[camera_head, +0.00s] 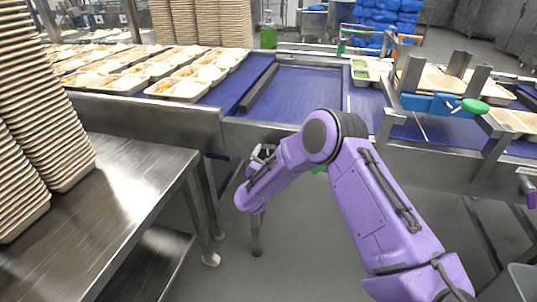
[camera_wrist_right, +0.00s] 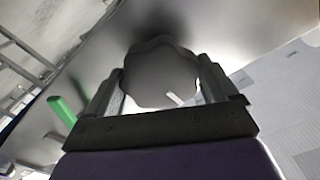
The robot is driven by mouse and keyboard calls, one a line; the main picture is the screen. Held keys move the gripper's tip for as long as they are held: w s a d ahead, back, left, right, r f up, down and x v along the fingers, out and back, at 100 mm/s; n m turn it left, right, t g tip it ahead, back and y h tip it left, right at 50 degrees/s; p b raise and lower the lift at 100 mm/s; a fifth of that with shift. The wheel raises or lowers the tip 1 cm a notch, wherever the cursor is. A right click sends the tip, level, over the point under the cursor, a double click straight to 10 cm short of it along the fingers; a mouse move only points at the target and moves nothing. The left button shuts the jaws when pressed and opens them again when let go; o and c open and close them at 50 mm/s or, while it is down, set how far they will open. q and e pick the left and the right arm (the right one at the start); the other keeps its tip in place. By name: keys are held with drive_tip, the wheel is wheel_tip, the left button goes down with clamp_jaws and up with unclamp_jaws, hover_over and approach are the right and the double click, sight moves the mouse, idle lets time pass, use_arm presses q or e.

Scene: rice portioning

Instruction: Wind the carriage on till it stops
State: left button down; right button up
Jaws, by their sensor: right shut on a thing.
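In the right wrist view a dark grey, lobed round knob (camera_wrist_right: 160,72) sits between the two fingers of my right gripper (camera_wrist_right: 160,90), which is shut on it. In the head view my right gripper (camera_head: 262,154) is at the front side of the conveyor frame, left of the purple arm. The knob is hidden there. I cannot tell for certain which part is the carriage. A rail (camera_head: 262,88) lies along the blue belt (camera_head: 305,92) behind the gripper. My left gripper is not in view.
A steel table (camera_head: 130,190) with tall stacks of trays (camera_head: 45,110) stands at the left. Filled trays (camera_head: 180,88) sit on the belt at the left. A blue block (camera_head: 432,104) with a green knob (camera_head: 474,106) is mounted at the right. A green bar (camera_wrist_right: 62,110) is left of the gripper.

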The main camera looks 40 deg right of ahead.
drive_tip(key=shift+n, duration=0.3)
